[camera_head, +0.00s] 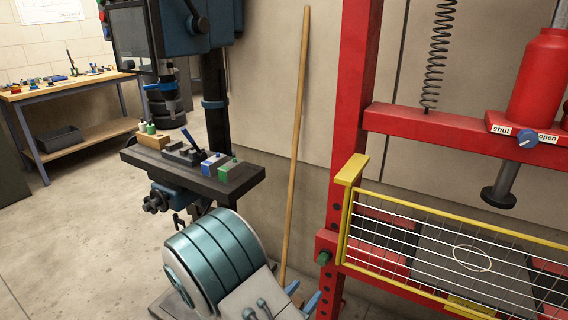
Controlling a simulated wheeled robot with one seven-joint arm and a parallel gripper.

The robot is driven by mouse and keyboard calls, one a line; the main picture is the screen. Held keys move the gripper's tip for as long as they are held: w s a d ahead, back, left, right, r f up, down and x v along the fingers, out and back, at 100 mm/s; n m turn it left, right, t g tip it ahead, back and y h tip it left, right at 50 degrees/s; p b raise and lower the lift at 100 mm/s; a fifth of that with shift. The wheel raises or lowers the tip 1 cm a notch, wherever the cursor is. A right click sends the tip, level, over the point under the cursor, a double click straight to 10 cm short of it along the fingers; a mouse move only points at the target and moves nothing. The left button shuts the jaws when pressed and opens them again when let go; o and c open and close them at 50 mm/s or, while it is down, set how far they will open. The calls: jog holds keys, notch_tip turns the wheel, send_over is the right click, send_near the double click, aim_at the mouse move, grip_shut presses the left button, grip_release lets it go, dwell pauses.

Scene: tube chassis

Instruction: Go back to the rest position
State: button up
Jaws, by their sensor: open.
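My gripper is not in view, and I cannot make out any part of my arm for certain. The red press frame (352,110) stands at the right, with a red cylinder (538,80) and a metal ram below it. A blue knob (527,139) sits between labels reading "shut" and "open". A yellow-edged mesh guard (440,232) covers the press opening.
A rounded teal-banded object (215,258) with grey parts fills the bottom centre. Behind it, a drill press table (215,186) carries small blocks. A wooden pole (296,140) leans on the wall. A workbench (70,86) stands at far left. The left floor is clear.

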jog(key=s+d+r+m+g+p, duration=0.8)
jog(key=s+d+r+m+g, duration=0.3)
jog(key=d+r+m+g, duration=0.5)
jog(key=s+a+r+m+t+y+p, duration=0.2)
jog(key=a+r+m+y+p, duration=0.1)
jog(key=r+m, duration=0.4)
jog(key=s+a+r+m+t+y+p, duration=0.2)
jog(key=s+a+r+m+y+p, duration=0.1)
jog(key=r+m+y, duration=0.4)
jog(key=shift+s+a+r+t+y+p, duration=0.15)
jog(key=shift+s+r+t+y+p, duration=0.25)
jog(key=shift+p, duration=0.5)
jog(key=shift+w, duration=0.1)
jog(key=c, duration=0.3)
